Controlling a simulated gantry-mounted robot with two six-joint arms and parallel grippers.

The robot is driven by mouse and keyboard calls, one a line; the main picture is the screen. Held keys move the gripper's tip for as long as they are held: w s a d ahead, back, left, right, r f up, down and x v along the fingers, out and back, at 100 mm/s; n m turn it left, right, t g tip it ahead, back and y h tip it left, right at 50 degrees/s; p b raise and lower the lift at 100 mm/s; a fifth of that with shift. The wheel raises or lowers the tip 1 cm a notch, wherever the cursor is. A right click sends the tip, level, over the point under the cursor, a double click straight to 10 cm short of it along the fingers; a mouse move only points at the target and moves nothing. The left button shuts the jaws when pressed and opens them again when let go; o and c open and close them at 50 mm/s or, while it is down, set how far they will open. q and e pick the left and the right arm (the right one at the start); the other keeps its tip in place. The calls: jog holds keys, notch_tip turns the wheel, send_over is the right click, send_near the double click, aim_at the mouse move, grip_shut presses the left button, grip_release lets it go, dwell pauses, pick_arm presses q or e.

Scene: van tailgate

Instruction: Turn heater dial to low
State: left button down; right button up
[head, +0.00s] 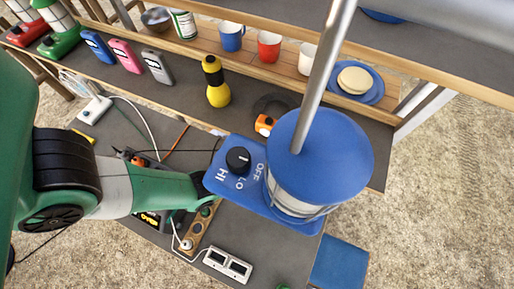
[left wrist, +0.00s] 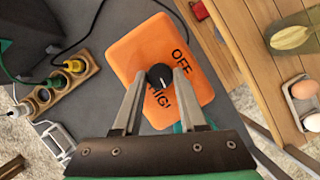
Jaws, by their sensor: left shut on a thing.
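In the head view a blue panel (head: 222,183) with OFF, LO and HI lettering carries a black dial (head: 238,160). A blue round disc (head: 330,150) stands beside it. I cannot read where the dial points. In the left wrist view the panel (left wrist: 125,50) looks orange, with OFF and partly covered HIGH lettering, and its black dial (left wrist: 160,76) lies between the tips of my left gripper (left wrist: 160,80). These fingers are shut on the dial. In the head view my left arm reaches the panel's left edge; its fingertips are not clear there. My right gripper is not in view.
A power strip with plugs (head: 196,230) and a white double-socket box (head: 228,264) lie below the panel. A yellow-and-black bottle (head: 217,85) stands behind it. A grey pole (head: 320,85) rises across the head view. Cables lie loose around the arm.

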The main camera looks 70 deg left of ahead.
pick_arm(q)
jog(key=n+g+b, duration=0.1)
jog(key=n, duration=0.2)
jog(key=shift+w+f+n+h, duration=0.1)
jog(key=shift+w+n+h, duration=0.05)
jog(key=shift+n+h, duration=0.2)
jog(key=shift+a+n+g+h+b, duration=0.15)
jog(key=shift+n+g+h+b, duration=0.3)
jog(key=shift+n, duration=0.9)
jog(key=shift+c, duration=2.3)
grip_release()
